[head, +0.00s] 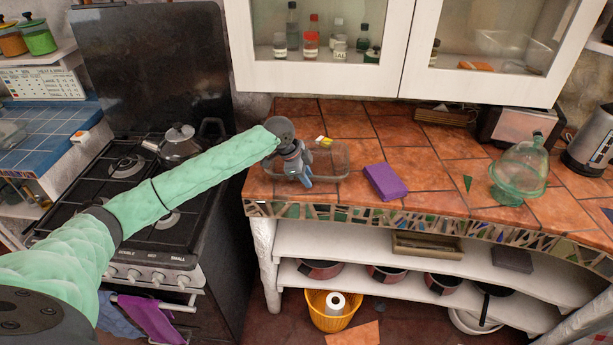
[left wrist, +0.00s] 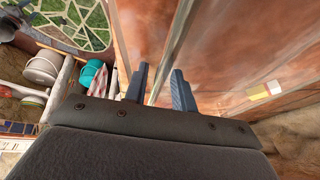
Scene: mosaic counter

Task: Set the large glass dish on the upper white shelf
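The large glass dish (head: 335,165) is clear and rectangular. It sits on the tiled counter near its left end, with my left gripper (head: 304,180) over its left part. In the left wrist view, a glass wall of the dish (left wrist: 174,48) runs between the two fingertips of my left gripper (left wrist: 160,85). The fingers stand apart, with visible gaps to the glass. The upper white shelf (head: 345,242) is under the counter's mosaic edge. My right gripper is in neither view.
A purple box (head: 385,182) lies right of the dish. Pots (head: 386,274) stand on the lower shelf.

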